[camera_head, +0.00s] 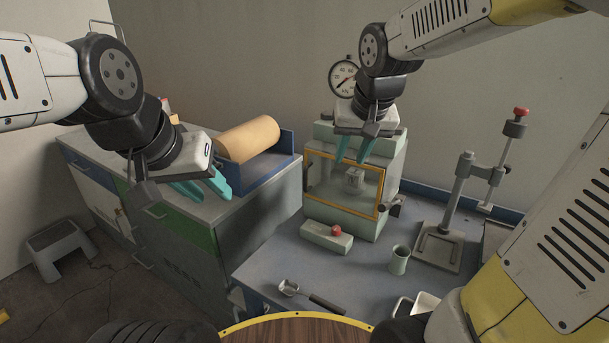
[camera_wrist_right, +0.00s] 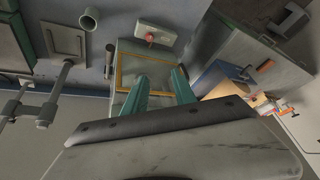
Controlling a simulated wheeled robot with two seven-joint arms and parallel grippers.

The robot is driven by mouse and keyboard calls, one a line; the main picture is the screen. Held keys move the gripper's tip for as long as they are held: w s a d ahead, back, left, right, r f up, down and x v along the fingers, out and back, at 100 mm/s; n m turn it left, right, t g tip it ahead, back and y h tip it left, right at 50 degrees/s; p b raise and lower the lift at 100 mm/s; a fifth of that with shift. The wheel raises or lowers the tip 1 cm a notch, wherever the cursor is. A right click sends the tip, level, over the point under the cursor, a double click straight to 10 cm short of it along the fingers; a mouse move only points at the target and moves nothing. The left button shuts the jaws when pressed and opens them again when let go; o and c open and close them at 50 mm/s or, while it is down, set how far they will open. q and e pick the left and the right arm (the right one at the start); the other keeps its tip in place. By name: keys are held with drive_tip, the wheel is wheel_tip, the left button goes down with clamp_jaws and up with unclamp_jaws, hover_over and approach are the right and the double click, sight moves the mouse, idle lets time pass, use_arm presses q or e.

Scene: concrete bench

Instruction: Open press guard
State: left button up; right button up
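The press (camera_head: 372,228) is a pale green box on the blue bench, also in the right wrist view (camera_wrist_right: 150,48). Its guard (camera_head: 340,207) is a clear panel in a yellow frame, standing closed across the front; the frame also shows in the right wrist view (camera_wrist_right: 147,54). A grey block (camera_head: 354,180) shows behind the panel. My right gripper (camera_head: 354,156) has its teal fingers apart and empty, in front of the guard's upper part; contact cannot be told. My left gripper (camera_head: 204,190) is open and empty over the cabinet, left of the press.
A control box with a red button (camera_head: 327,236) sits before the press. A brown roll (camera_head: 248,138) lies on the cabinet at left. A dial gauge (camera_head: 343,78) is behind the press.

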drive_tip(key=w+a+f, duration=0.4)
drive_tip(key=w+f, duration=0.1)
drive_tip(key=w, duration=0.4)
drive_tip(key=h, duration=0.1)
hover_over(305, 176)
drive_tip(key=s, duration=0.3)
wheel_tip(305, 176, down, 6)
drive_tip(key=shift+g, duration=0.4)
drive_tip(key=x, duration=0.8)
drive_tip(key=shift+w+f, duration=0.1)
drive_tip(key=shift+w, duration=0.25)
clamp_jaws()
